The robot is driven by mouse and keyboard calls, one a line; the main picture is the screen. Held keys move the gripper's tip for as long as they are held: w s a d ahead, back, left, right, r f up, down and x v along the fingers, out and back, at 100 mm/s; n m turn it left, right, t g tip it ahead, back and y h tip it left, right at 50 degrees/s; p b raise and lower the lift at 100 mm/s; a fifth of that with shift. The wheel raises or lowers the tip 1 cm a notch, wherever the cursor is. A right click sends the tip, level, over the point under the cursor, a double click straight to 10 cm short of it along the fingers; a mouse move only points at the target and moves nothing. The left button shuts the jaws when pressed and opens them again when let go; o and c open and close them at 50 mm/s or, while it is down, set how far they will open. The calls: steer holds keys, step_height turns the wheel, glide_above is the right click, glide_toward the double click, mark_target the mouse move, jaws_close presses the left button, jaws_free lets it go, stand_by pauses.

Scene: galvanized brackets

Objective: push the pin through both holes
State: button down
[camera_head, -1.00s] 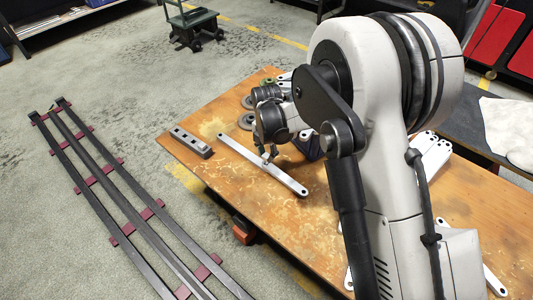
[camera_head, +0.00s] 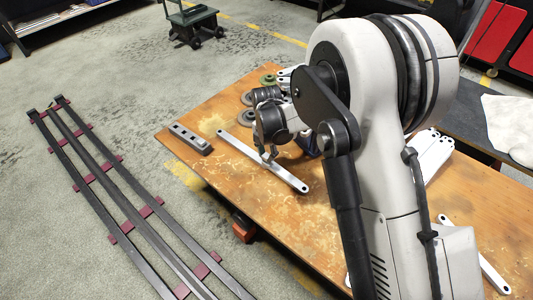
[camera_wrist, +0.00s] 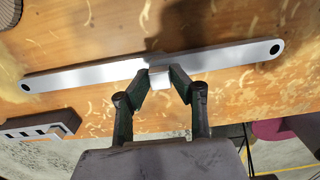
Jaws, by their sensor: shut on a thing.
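Two pale galvanized brackets lie end over end as one long bar (camera_head: 235,147) on the wooden table. In the wrist view one bracket runs left (camera_wrist: 80,77) and the other runs right (camera_wrist: 225,57), with a step where they meet in the middle. A dark hole shows at each outer end. My gripper (camera_wrist: 160,80) is shut on a small pale piece (camera_wrist: 160,79) right at that joint. It looks like the pin, but most of it is hidden between the fingertips. The holes at the joint are hidden. In the head view my gripper (camera_head: 268,155) is over the bar's middle.
A grey block with holes (camera_head: 190,139) lies left of the bar near the table's edge. Dark round parts (camera_head: 247,116) and a green ring (camera_head: 267,79) lie behind my gripper. More pale brackets (camera_head: 436,152) are stacked at right. The table in front of the bar is clear.

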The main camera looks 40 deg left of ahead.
steer(key=shift+f, duration=0.4)
stand_by(0.3)
steer(key=c, duration=1.4)
jaws_free()
steer(key=shift+c, duration=0.2)
steer(key=shift+r, duration=0.1)
step_height(320, 180, up, 12)
